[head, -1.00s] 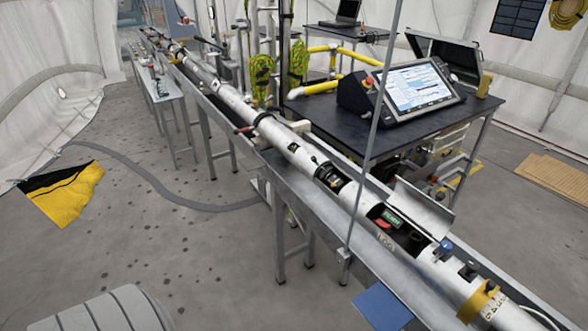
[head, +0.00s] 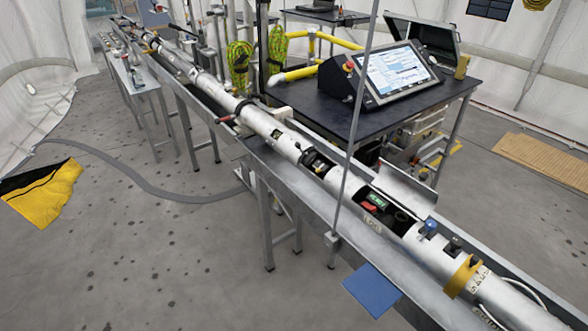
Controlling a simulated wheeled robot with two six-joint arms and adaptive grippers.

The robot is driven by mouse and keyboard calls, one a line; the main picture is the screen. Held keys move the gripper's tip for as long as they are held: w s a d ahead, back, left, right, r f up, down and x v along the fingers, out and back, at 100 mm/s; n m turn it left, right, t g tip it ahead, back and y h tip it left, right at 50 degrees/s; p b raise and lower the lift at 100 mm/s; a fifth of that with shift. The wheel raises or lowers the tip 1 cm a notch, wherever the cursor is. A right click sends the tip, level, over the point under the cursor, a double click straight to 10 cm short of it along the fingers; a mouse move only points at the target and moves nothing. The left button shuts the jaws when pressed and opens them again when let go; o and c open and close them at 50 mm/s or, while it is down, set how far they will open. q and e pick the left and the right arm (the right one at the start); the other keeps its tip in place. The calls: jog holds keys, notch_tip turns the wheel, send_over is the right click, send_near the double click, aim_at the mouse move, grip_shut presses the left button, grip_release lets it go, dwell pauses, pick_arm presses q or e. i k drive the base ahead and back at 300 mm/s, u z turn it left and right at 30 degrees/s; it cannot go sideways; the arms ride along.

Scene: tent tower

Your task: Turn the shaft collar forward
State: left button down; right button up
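A long white tube (head: 398,233) lies in a metal trough and runs from the lower right to the far upper left. A yellow collar (head: 463,276) wraps around it near the lower right. A dark collar-like band (head: 316,161) sits around the tube near the middle. I cannot tell which of these is the shaft collar. Between them the tube has an opening with a green label (head: 377,199) and a red part inside. A blue knob (head: 430,226) stands on top of the tube. Neither of my grippers is in view.
A dark table (head: 340,113) with a tilted screen (head: 398,75) stands behind the trough (head: 270,172). A thin upright pole (head: 352,130) rises at its front edge. A blue plate (head: 371,288) sticks out below. Floor at left is mostly open, with a yellow-black mat (head: 45,192).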

aim_at(320, 168)
jog(key=u, duration=1.5)
jog(key=i, duration=2.05)
jog(key=z, duration=4.3)
